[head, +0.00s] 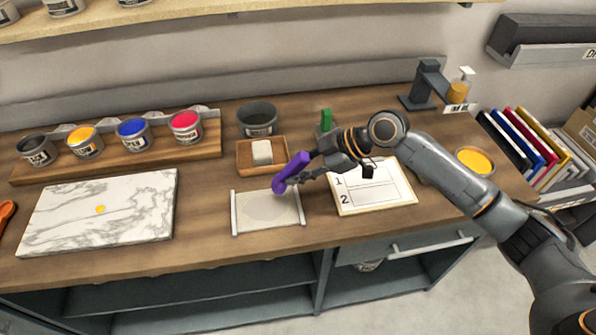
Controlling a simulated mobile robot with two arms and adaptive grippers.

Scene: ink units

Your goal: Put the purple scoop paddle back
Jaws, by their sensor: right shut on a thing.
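The purple scoop paddle (291,172) is held tilted in my right gripper (299,178), above the back right part of a pale tray with raised side bars (262,220). My right gripper is shut on the paddle, and its arm comes in from the right. I cannot tell whether the paddle's lower end touches the tray. My left gripper is not in view.
A marble slab (130,205) with a yellow dab lies at the left. Several ink cans (134,133) stand on a wooden rack behind it. A wooden tray with a white block (262,152), a dark pot (257,120) and a numbered board (390,200) surround the pale tray.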

